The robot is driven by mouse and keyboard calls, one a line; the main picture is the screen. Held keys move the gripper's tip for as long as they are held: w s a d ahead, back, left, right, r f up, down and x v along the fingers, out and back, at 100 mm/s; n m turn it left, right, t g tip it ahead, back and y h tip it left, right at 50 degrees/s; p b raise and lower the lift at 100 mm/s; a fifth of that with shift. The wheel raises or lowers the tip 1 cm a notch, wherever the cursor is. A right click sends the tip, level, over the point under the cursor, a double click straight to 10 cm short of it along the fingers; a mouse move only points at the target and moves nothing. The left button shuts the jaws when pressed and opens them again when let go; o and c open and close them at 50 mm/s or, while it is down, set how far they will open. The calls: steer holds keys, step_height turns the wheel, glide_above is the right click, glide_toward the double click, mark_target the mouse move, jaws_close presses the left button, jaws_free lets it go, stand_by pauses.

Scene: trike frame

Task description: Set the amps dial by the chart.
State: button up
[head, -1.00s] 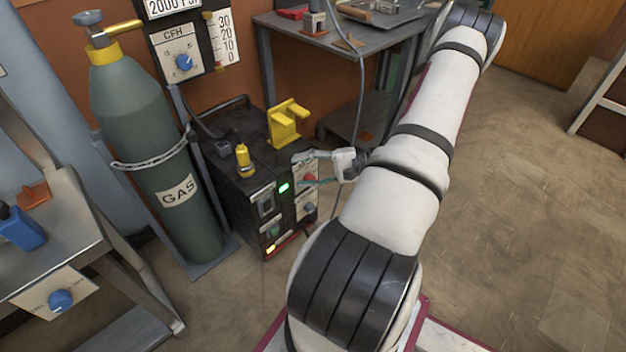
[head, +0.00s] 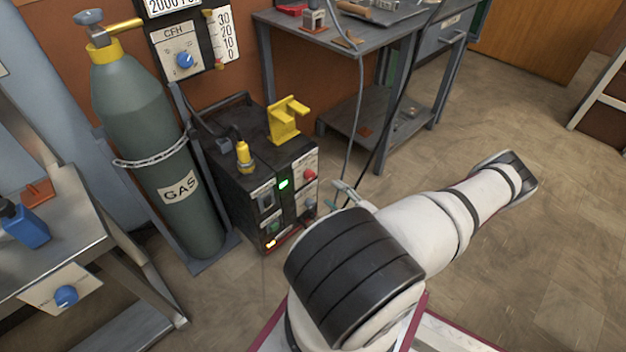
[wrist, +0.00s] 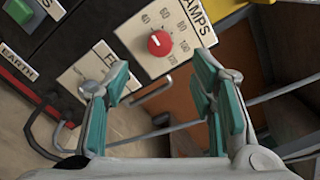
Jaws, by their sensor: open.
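The red amps dial (wrist: 160,43) sits on a white plate marked AMPS with numbers around it. It is upright of the jaws in the wrist view, beyond the fingertips and apart from them. It also shows small on the front of the black welder (head: 309,174). Its exact setting is too small to tell. My gripper (wrist: 163,82) is open and empty, with teal finger pads on both sides. In the head view my gripper (head: 340,195) is partly hidden behind my arm, beside the welder's lower front. I see no chart in these frames.
A grey knob (wrist: 90,87) on a second plate is close to the left finger. An EARTH label (wrist: 19,61) and green button (wrist: 19,11) lie left. A yellow holder (head: 285,121) tops the welder.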

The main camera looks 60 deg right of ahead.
mark_target(312, 178)
steer(key=b+x, duration=0.2)
steer(key=x, duration=0.8)
steer(key=shift+w+b, duration=0.15)
steer(key=shift+b, duration=0.15)
steer(key=shift+a, duration=0.1)
steer(key=c, duration=1.1)
